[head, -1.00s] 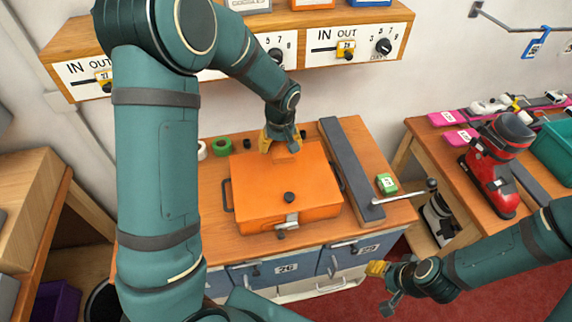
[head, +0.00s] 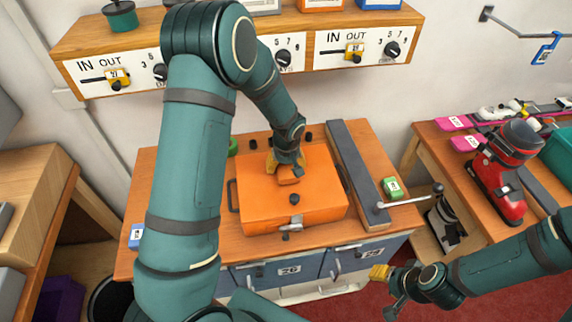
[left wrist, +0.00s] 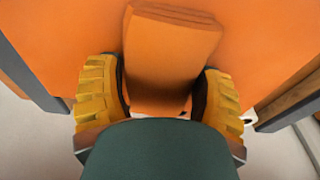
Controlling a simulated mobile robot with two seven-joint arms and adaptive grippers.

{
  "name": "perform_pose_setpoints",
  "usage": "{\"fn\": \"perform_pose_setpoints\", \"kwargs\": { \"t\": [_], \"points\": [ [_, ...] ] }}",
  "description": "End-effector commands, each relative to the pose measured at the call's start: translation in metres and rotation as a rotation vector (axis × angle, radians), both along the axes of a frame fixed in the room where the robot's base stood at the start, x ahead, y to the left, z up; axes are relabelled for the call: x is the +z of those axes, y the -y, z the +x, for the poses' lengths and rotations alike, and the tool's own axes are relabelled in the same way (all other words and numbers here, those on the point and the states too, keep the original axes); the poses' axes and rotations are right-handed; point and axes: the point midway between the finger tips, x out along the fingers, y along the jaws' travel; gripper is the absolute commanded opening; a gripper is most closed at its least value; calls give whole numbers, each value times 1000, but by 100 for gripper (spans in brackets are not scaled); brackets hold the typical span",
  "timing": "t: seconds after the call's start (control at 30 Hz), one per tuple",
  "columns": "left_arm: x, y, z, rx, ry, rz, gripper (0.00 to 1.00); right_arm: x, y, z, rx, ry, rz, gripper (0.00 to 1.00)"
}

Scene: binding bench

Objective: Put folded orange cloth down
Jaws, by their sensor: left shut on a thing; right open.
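The folded orange cloth (left wrist: 172,50) is between the two yellow fingers of my left gripper (left wrist: 160,95) in the left wrist view. In the head view the cloth (head: 289,181) shows as a small orange block under my left gripper (head: 287,167), over the lid of the orange case (head: 262,208). My left gripper is shut on the cloth. I cannot tell whether the cloth touches the lid. The orange case is closed, with a black knob on top and a latch in front. My right gripper (head: 385,287) is open and empty, in front of the bench at right.
A long grey bar (head: 350,170) lies right of the case, with a green tagged block (head: 391,187) and a lever (head: 412,200) beyond. A blue tagged item (head: 136,236) is at the bench's left edge. A red boot-like device (head: 503,175) stands on the right table.

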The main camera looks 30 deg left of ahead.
Motion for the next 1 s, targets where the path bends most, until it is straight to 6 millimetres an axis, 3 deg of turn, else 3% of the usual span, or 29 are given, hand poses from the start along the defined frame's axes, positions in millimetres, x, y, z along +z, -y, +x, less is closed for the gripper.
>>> {"fn": "perform_pose_setpoints", "kwargs": {
  "t": [0.07,0.1,0.17,1.0],
  "points": [
    [-3,0,0,0,0,0,33,-4,0,0,0,0,-1,47],
    [-3,0,0,0,0,0,83,-3,0,0,0,0,-1,47],
    [-2,0,0,0,0,0,100,-3,0,0,0,0,-1,47],
    [-2,0,0,0,0,0,100,-3,0,0,0,0,-1,47]
  ]
}}
